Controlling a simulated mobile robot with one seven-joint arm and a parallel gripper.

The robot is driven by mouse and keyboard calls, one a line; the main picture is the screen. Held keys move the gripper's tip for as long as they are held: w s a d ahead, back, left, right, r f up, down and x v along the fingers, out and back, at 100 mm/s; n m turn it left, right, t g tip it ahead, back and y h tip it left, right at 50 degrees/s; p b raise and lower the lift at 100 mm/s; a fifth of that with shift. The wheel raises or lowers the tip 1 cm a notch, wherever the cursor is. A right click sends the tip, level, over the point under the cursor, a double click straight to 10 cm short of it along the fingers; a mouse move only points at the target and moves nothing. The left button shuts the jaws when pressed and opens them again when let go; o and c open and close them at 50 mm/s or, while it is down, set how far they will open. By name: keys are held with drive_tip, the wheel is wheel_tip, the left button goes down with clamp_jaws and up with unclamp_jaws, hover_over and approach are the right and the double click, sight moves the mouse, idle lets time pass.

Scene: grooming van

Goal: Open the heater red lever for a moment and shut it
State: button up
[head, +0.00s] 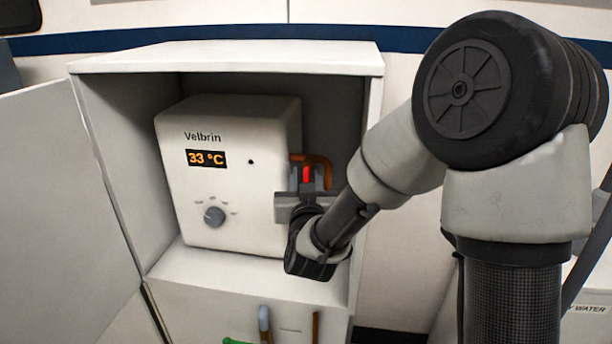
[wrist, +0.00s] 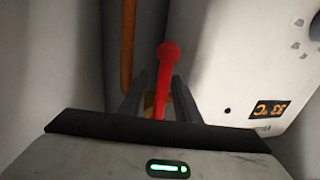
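The heater (head: 230,165) is a white box marked Velbrin with an orange 33 °C display; its side and display also show in the wrist view (wrist: 235,60). The red lever (head: 307,174) is at the heater's right side by a copper pipe. In the wrist view the red lever (wrist: 167,60) stands upright with a round knob. My gripper (head: 308,182) is at the lever. Its two dark fingers (wrist: 161,84) stand apart on either side of the lever stem, with a gap visible at the left. The lever's base is partly hidden.
The heater stands inside an open white cabinet (head: 230,58), whose walls are close on the right. A copper pipe (head: 318,165) runs beside the lever; an orange pipe (wrist: 128,45) shows in the wrist view. The heater has a grey knob (head: 214,216). An open door panel (head: 60,200) is at left.

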clamp_jaws()
